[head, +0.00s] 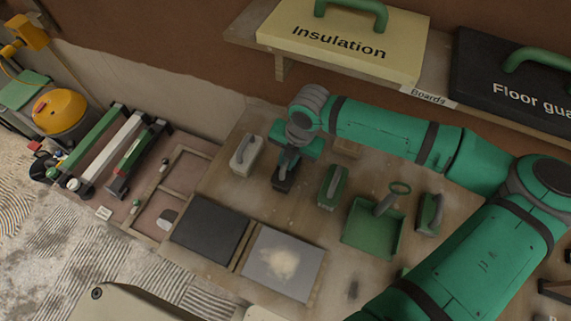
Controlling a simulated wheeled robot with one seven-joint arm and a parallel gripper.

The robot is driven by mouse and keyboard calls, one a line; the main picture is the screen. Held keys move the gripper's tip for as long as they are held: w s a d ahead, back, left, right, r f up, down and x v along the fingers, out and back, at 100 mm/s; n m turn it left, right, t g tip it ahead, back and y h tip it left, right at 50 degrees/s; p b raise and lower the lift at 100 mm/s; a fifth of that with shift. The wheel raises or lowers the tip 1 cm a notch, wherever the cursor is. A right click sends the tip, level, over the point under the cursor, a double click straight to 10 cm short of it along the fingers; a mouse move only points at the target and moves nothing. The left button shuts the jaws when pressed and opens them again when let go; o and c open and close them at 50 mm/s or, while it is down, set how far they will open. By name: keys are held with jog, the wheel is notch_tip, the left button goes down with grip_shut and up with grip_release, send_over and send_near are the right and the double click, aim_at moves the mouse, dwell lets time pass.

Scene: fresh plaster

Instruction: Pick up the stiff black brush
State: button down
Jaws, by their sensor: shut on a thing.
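My gripper (286,163) points down over the back of the wooden bench. It is shut on a small dark block-shaped thing, which looks like the stiff black brush (283,182). The fingers and wrist hide its upper part. I cannot tell whether it touches the bench or is just above it.
A grey-handled block (245,155) stands left of my gripper, and a green-handled block (332,187) stands right. A black panel (208,229) and a grey panel (283,264) lie in front.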

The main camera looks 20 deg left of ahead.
jog(key=shift+d+r, duration=0.3)
jog(key=shift+d, duration=0.05)
jog(key=shift+r, duration=0.35)
jog(key=s+r, duration=1.1)
jog(key=s, duration=0.2)
jog(key=shift+s+d+r, duration=0.35)
jog(key=shift+d, duration=0.1)
jog(key=shift+s, duration=0.1)
jog(key=c, duration=2.4)
grip_release()
grip_shut()
